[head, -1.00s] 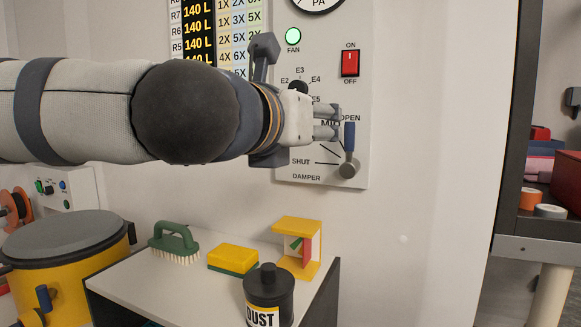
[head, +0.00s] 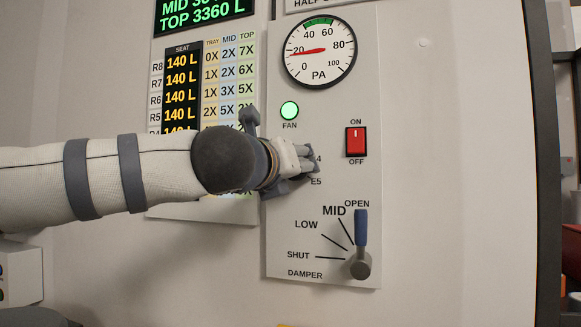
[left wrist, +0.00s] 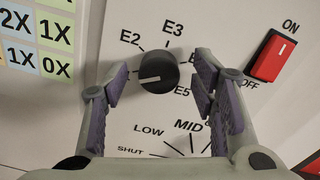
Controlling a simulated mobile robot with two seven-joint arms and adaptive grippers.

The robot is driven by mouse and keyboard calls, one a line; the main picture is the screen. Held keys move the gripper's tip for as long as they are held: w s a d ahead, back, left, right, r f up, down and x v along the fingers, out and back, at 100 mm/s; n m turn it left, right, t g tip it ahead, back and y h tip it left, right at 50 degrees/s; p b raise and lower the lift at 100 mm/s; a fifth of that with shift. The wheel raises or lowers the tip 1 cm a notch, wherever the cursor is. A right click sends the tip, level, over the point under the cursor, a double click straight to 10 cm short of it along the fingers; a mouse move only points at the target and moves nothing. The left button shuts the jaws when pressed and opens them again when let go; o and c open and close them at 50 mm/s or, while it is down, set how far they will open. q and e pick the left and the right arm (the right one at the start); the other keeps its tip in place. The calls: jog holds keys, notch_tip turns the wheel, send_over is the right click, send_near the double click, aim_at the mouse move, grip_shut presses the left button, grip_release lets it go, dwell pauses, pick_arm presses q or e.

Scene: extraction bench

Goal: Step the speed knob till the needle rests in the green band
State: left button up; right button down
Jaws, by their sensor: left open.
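The black speed knob (left wrist: 158,72) shows in the left wrist view, ringed by E labels. Its white pointer line points left, toward the side below E2. My left gripper (left wrist: 160,92) is open, with one finger on each side of the knob and visible gaps to it. In the head view, my left gripper (head: 308,160) covers the knob. The round PA gauge (head: 319,50) is above. Its red needle rests near 20, left of and below the green band (head: 318,30) at the top of the dial. My right gripper is out of view.
The red ON/OFF switch (head: 356,141) is right of my gripper. The lit green FAN lamp (head: 289,111) is above it. The damper lever (head: 361,240) stands upright at OPEN below. A litre chart (head: 182,90) hangs behind my left arm.

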pick_arm(q)
jog(key=shift+w, duration=0.1)
jog(key=shift+c, duration=0.4)
jog(key=c, duration=1.1)
jog(key=shift+d+m+p, duration=0.15)
jog(key=shift+m+p, duration=1.3)
jog(key=shift+m, duration=4.35)
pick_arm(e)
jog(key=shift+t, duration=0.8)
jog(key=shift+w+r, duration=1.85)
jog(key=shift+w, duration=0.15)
